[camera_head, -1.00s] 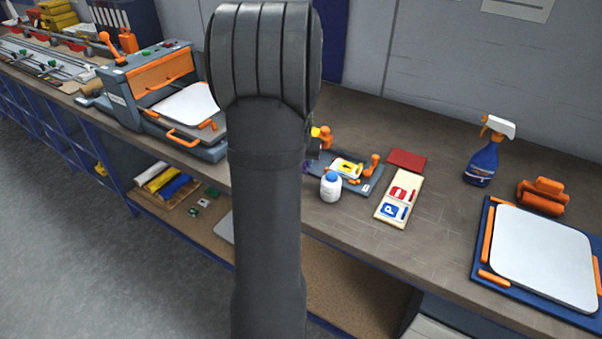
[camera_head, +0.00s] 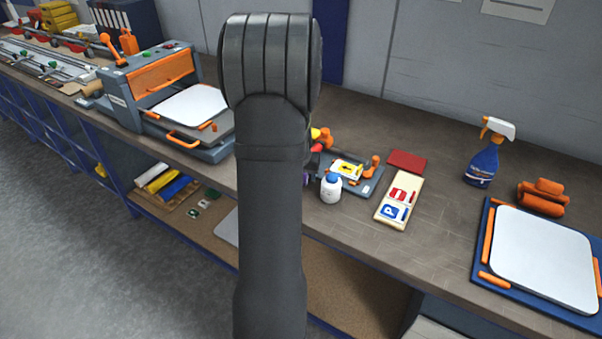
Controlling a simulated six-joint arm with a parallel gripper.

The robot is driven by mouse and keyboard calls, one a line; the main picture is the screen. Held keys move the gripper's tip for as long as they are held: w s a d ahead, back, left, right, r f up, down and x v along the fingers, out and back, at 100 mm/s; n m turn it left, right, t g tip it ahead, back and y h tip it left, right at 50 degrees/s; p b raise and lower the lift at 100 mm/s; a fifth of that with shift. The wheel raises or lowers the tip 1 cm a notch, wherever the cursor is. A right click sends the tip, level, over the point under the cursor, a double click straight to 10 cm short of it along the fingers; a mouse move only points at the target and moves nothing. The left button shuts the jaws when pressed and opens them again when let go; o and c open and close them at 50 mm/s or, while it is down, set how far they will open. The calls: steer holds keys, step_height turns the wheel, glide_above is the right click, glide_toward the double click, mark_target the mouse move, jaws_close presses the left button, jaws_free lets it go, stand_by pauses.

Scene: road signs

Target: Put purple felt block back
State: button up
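A small purple patch (camera_head: 306,180), which may be the purple felt block, shows at the right edge of my dark arm, left of the white bottle. Its outline is mostly hidden. A dark part just above it (camera_head: 313,164) may belong to my gripper. My arm stands in front and hides the rest, so I cannot see the fingers or whether they hold the purple thing. A grey fixture (camera_head: 366,185) with orange clamps and a yellow sign plate (camera_head: 346,169) lies just to the right.
A white bottle with a blue cap (camera_head: 330,189) stands at the fixture's front. A red block (camera_head: 408,161) and a board with sign plates (camera_head: 399,201) lie right of it. A spray bottle (camera_head: 482,163) and a blue-edged board (camera_head: 478,254) are farther right. Bench between is clear.

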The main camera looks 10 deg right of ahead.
steer(key=shift+s+r, duration=0.1)
steer(key=shift+r, duration=0.5)
steer(key=v, duration=1.1)
steer(key=shift+s, duration=0.1)
steer(key=x, duration=1.2)
steer(key=shift+f, duration=0.15)
steer(key=shift+r, duration=1.15)
steer(key=shift+a+f, duration=0.1)
